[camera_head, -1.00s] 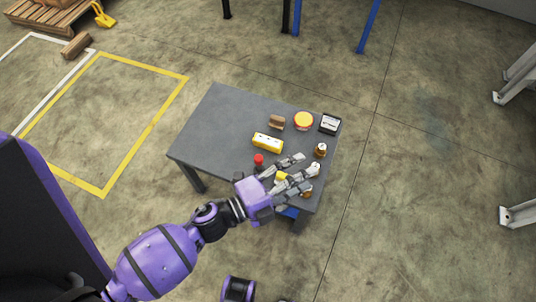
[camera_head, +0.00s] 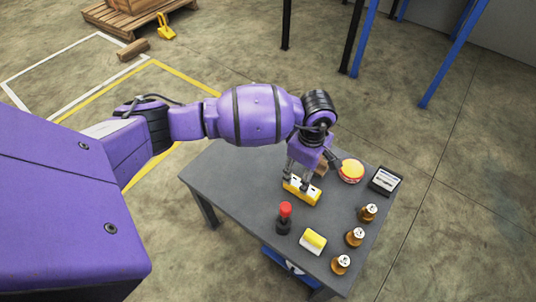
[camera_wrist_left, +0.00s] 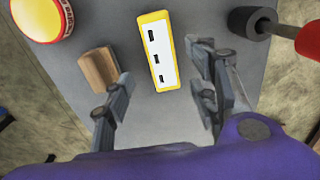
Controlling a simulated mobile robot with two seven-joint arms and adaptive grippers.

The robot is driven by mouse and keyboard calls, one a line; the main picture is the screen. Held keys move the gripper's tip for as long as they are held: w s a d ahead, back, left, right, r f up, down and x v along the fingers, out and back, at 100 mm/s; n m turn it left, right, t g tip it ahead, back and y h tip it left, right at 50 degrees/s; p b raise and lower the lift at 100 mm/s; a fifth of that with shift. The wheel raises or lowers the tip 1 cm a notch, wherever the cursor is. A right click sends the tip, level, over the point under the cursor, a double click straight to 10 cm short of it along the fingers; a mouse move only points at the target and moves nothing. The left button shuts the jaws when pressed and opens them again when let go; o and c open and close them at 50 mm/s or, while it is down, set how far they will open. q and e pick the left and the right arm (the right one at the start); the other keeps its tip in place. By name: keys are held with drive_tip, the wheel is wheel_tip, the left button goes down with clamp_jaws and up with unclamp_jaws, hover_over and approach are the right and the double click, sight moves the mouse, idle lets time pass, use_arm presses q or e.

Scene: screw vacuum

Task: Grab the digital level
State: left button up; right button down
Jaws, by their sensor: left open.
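The digital level appears to be the yellow bar with a white face (camera_head: 305,193) and small dark windows, lying on the grey table (camera_head: 235,180). In the left wrist view the level (camera_wrist_left: 158,52) lies ahead of and between the open fingers. My left gripper (camera_head: 300,177) is over the level, pointing down, and hides part of it in the head view. In the wrist view the gripper (camera_wrist_left: 160,103) has its fingers spread with nothing between their tips. Whether they touch the level cannot be told. My right gripper is not in view.
Close to the level are a brown block (camera_wrist_left: 98,69), a round orange-yellow tin (camera_head: 351,171) and a red-and-black tool (camera_head: 285,217). A black case (camera_head: 384,181), a yellow-white block (camera_head: 313,241) and three brown bottles (camera_head: 355,237) stand toward the right. The table's left part is clear.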

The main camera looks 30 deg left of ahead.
sight(314, 194)
use_arm(q)
drive_tip(key=f, duration=0.2)
drive_tip(key=f+b, duration=0.1)
drive_tip(key=f, duration=0.3)
drive_tip(key=shift+s+d+f, duration=0.1)
drive_tip(key=shift+s+d, duration=0.05)
drive_tip(key=shift+d, duration=0.2)
drive_tip(key=shift+f, duration=0.1)
clamp_jaws()
